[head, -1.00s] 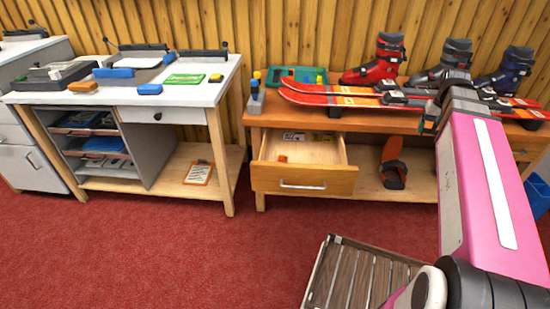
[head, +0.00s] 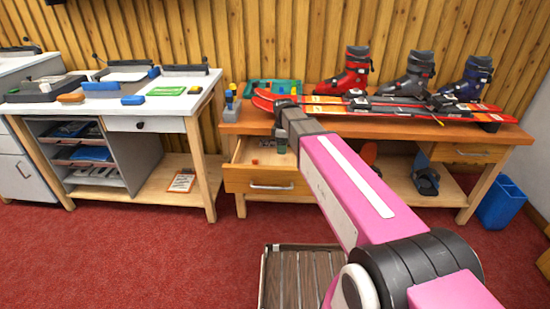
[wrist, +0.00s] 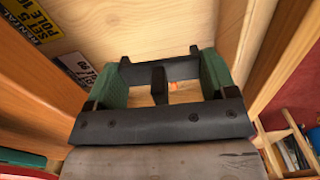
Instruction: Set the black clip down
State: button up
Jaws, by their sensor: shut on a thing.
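My gripper (head: 281,143) hangs over the open drawer (head: 268,187) of the wooden workbench in the head view. In the wrist view its two green fingers (wrist: 160,76) are shut on a dark piece that spans between them, which looks like the black clip (wrist: 158,71). The clip is held above the drawer's pale wooden floor (wrist: 150,25). The head view does not show the clip clearly, and the gap beneath it cannot be judged.
Inside the drawer lie yellow and white printed labels (wrist: 32,18) and a small orange item (wrist: 173,86). Skis (head: 390,108) and ski boots (head: 347,75) occupy the benchtop. A slatted wooden crate (head: 265,275) stands on the floor in front.

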jog(key=shift+a+f+n, duration=0.4)
jog(key=shift+f, duration=0.25)
jog(key=shift+w+d+f, duration=0.1)
jog(key=shift+f, duration=4.6)
jog(key=shift+f, duration=0.15)
jog(key=o, duration=0.9)
jog(key=shift+c, duration=0.2)
notch_tip(320, 180, up, 12)
jog(key=shift+r, duration=0.2)
